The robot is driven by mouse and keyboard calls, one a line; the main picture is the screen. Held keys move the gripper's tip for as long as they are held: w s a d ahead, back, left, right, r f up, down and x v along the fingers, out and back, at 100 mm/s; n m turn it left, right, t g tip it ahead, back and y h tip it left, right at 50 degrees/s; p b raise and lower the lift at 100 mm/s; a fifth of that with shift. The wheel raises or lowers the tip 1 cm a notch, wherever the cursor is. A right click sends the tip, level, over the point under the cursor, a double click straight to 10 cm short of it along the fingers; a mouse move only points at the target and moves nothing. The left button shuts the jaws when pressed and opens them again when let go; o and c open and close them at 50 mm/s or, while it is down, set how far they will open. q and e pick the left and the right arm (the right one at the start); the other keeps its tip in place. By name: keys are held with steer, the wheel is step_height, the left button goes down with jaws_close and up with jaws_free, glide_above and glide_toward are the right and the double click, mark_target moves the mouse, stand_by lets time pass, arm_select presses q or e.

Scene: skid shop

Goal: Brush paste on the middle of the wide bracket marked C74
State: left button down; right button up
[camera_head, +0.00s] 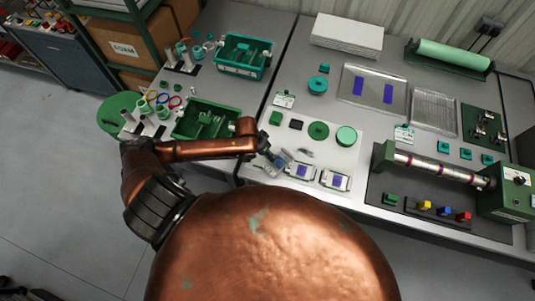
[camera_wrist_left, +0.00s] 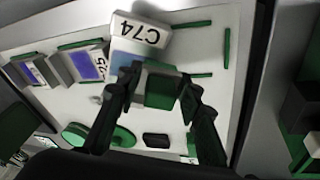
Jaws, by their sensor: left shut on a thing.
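The bracket marked C74 (camera_wrist_left: 142,33) lies on the white mat, its white label and a bluish plate showing in the left wrist view. In the head view it is a small pale shape (camera_head: 280,160) just beyond the left gripper. My left gripper (camera_wrist_left: 160,92) is shut on a green block-shaped handle (camera_wrist_left: 160,90), over the near edge of the bluish plate. The handle's lower end is hidden, so I cannot tell whether it touches the bracket. The left gripper also shows in the head view (camera_head: 264,155). My right gripper is out of view.
Two brackets with purple pads (camera_head: 302,172) (camera_head: 335,180) lie to the right on the white mat (camera_head: 318,155). A green disc (camera_head: 318,130), a round green tin (camera_head: 346,135) and a dark block (camera_head: 296,124) lie behind. Green bins (camera_head: 208,120) stand left; a roller machine (camera_head: 430,165) stands right.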

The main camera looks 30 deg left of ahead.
arm_select(q)
steer(key=shift+d+f, duration=0.1)
steer(key=shift+f, duration=0.3)
steer(key=shift+d+f, duration=0.15)
steer(key=shift+f, duration=0.35)
